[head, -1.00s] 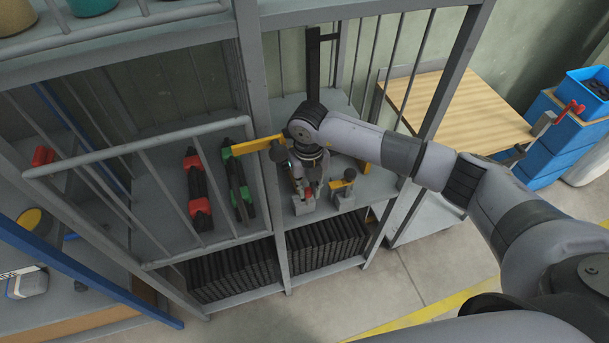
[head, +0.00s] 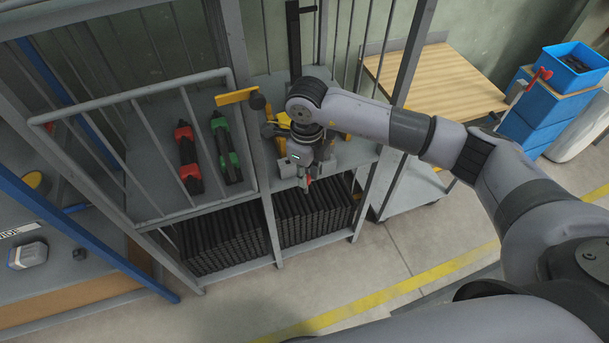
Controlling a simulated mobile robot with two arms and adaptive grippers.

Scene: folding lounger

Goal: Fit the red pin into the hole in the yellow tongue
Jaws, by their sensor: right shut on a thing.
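The yellow tongue (head: 236,97) is a flat bar at the right end of the grey barred gate (head: 130,96), beside the shelf post. A dark round knob (head: 257,101) is at its right end; I cannot make out the hole. My right gripper (head: 305,182) points down in front of the right shelf bay, below and right of the tongue and apart from it. It is shut on a small red piece, apparently the red pin (head: 309,182), mostly hidden by the fingers. My left gripper is out of view.
A red-and-black tool (head: 189,160) and a green-and-black one (head: 226,150) lie behind the gate. Small grey and yellow fixtures stand on the shelf (head: 350,154) around my wrist. Black slatted stacks (head: 313,212) fill the lower bays. Floor (head: 370,262) in front is clear.

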